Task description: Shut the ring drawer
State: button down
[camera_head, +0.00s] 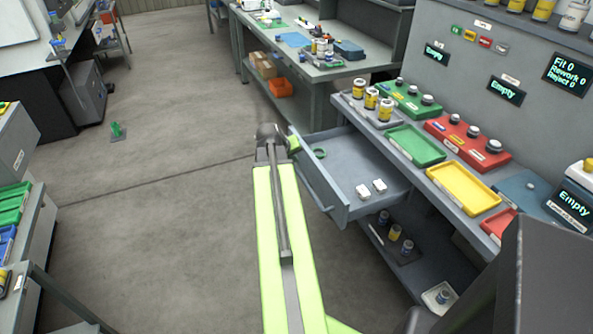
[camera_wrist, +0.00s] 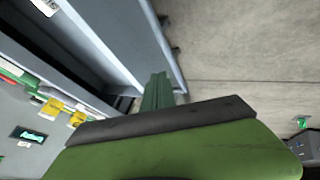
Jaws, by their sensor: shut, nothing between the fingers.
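The ring drawer (camera_head: 352,208) is pulled out from under the bench, its front panel facing left. Inside are a green ring (camera_head: 319,153) at its far end and two small white pieces (camera_head: 371,189) towards the near end. A handle bar (camera_head: 313,187) runs along the outside of the front. My gripper (camera_head: 272,136) is at the far left corner of the drawer front, shut and empty. Whether it touches the front cannot be told. In the wrist view my gripper's green fingers (camera_wrist: 157,92) show close to a grey panel edge, probably the drawer's.
The bench above the drawer holds a green tray (camera_head: 415,146), a yellow tray (camera_head: 464,188) and a red holder (camera_head: 468,139) with knobs. A lower shelf (camera_head: 425,255) carries small bottles. Another bench (camera_head: 300,62) stands beyond.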

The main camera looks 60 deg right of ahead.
jog(key=b, duration=0.8)
send_near(304, 168)
jog(key=x, duration=0.4)
jog(key=shift+s+f, duration=0.1)
jog(key=shift+f, duration=0.05)
